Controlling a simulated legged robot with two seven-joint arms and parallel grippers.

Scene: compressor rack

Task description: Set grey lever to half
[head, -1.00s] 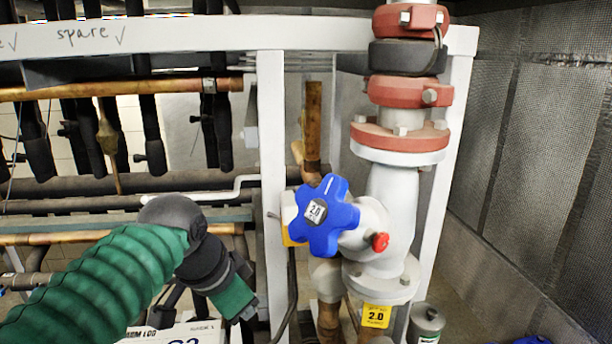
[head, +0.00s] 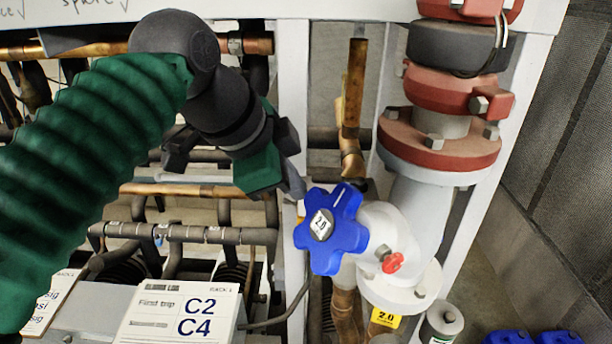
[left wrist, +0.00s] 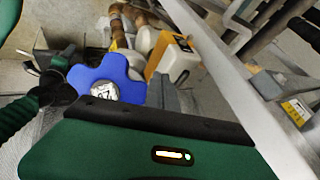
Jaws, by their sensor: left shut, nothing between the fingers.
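I cannot make out a grey lever for certain. In the left wrist view a small grey block (left wrist: 266,85) sits on the white post, near a yellow tag (left wrist: 296,110); I cannot tell if it is the lever. My left gripper (head: 292,184) is shut and empty, its grey fingertips in front of the white post, just up and left of the blue star-shaped knob (head: 332,228) marked 2.0. The fingers also show in the left wrist view (left wrist: 170,98), right of the blue knob. Part of another green-sleeved arm, apparently my right, shows at that view's left edge; its jaws are unclear.
A white and red flanged pipe (head: 440,150) rises right of the knob, with a small red knob (head: 393,262) on it. A white card (head: 180,312) reads C2 C4. Copper and dark pipes fill the rack behind my left arm. A mesh wall closes the right side.

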